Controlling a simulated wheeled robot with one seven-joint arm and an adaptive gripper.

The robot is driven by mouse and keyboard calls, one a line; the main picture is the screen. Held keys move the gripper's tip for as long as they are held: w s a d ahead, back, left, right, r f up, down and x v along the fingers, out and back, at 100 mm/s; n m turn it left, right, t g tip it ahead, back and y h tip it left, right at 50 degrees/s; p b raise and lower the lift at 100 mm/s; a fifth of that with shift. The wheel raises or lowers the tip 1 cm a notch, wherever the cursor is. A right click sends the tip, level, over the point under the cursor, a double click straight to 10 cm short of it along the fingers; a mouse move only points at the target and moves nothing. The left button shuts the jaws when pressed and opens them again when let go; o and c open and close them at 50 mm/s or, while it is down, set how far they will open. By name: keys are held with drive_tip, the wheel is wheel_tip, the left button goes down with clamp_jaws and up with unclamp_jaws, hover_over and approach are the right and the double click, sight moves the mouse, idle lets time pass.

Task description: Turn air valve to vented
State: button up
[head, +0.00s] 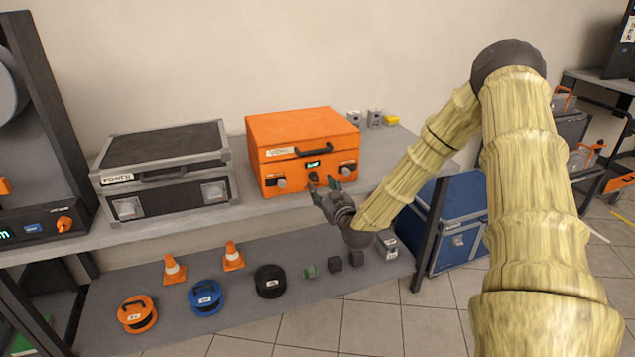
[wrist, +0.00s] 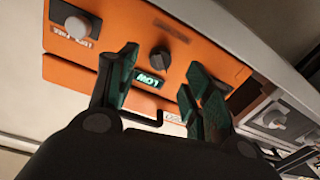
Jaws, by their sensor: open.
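An orange case (head: 290,130) stands on the upper shelf. Its front has a black knob (wrist: 160,60), a small lit green display (wrist: 149,80) reading what looks like "LOW", and pale knobs (head: 281,184) near the sides. One pale knob (wrist: 78,27) has a small label beside it. No readable label marks a knob as the air valve. My gripper (head: 323,185) is open and empty, in front of the lower right of the case. In the wrist view, its fingers (wrist: 163,85) appear on either side of the black knob and display; contact cannot be told.
A grey case (head: 160,165) labelled POWER stands left of it. A black unit with an orange knob (head: 65,222) sits at far left. The lower shelf (head: 330,290) holds cable reels, cones and small blocks. A blue case (head: 460,245) stands on the floor at right.

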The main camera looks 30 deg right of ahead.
sight(317, 181)
drive_tip(key=shift+w+d, duration=0.2)
drive_tip(key=shift+w, duration=0.95)
drive_tip(key=shift+w+d, duration=0.2)
drive_tip(key=shift+w, duration=0.9)
drive_tip(key=shift+c, duration=0.4)
drive_tip(key=c, duration=1)
